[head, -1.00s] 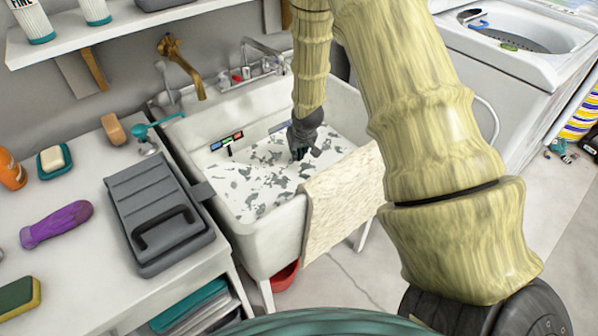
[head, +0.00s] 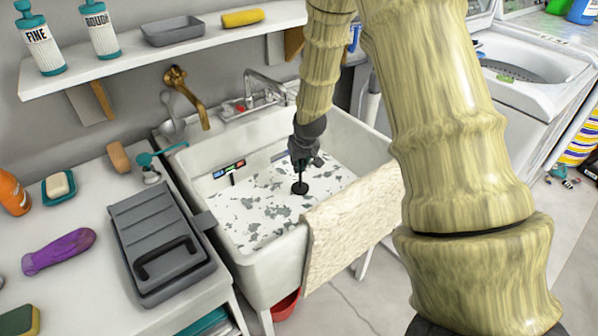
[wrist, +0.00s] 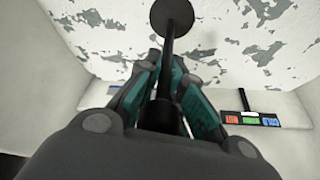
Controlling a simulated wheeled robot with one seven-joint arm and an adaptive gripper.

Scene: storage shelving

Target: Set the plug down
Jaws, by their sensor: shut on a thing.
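The plug is a black disc (head: 300,188) on a thin dark stem. My gripper (head: 303,160) is inside the sink (head: 285,232), pointing down, with the plug's disc below it. In the wrist view the teal-padded fingers of my gripper (wrist: 170,95) are shut on the stem, and the plug's disc (wrist: 172,17) shows beyond the fingertips against the sink's blotched white and grey floor. I cannot tell whether the disc touches the floor.
A coloured label strip (head: 229,170) is on the sink's inner wall. A beige cloth (head: 352,225) hangs over the front rim. A counter with a grey case (head: 160,235) is at left.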

